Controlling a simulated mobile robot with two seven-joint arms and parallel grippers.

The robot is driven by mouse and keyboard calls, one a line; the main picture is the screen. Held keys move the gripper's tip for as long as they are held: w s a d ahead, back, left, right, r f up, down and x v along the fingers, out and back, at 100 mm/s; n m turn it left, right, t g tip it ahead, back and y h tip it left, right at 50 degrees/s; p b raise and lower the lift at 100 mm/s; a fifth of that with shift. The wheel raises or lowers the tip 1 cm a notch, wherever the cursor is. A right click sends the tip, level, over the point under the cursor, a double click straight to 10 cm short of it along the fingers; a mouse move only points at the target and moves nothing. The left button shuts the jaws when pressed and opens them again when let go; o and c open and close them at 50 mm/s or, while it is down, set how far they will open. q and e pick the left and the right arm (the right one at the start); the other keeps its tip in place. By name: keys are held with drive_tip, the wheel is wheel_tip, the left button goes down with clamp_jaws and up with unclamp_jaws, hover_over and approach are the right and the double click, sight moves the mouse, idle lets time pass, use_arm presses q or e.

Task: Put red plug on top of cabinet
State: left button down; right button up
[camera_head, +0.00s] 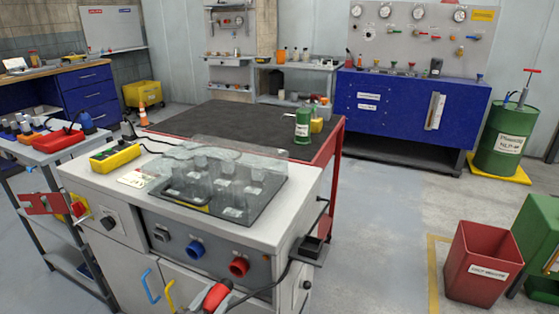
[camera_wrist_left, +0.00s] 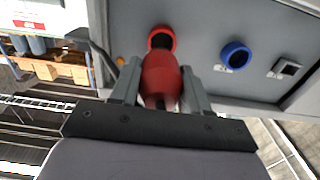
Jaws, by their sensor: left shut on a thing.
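The red plug (camera_head: 217,296) shows at the bottom of the head view, in front of the cabinet (camera_head: 84,179) and below its red socket (camera_head: 239,267). My left gripper (camera_head: 224,297) is mostly cut off there. In the left wrist view, my left gripper (camera_wrist_left: 159,92) is shut on the red plug (camera_wrist_left: 160,77), one finger on each side. The red socket (camera_wrist_left: 161,38) is right beyond the plug's tip. In the head view the plug looks apart from the socket. My right gripper is not in view.
The cabinet top holds a clear cover (camera_head: 220,178) over fittings and a yellow box (camera_head: 115,157); its front left corner is bare. A blue socket (camera_head: 194,250) is beside the red one. A black cable (camera_head: 271,284) runs near the plug. A black bracket (camera_head: 311,250) juts out right.

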use_arm(q)
drive_tip(key=s+a+r+n+y+p, duration=0.2)
drive_tip(key=s+r+y, duration=0.1)
drive_tip(key=r, duration=0.6)
drive_tip(key=s+a+r+n+t+y+p, duration=0.1)
drive_tip(key=s+r, duration=0.4)
drive_tip(key=r, duration=0.5)
drive_tip(key=shift+a+r+n+y+p, duration=0.25)
drive_tip(key=shift+a+n+y+p, duration=0.25)
drive_tip(key=shift+a+y+p, duration=0.5)
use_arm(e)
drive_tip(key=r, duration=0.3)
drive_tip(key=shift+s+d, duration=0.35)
use_arm(q)
drive_tip(key=shift+s+d, duration=0.1)
drive_tip(key=shift+d, duration=0.2)
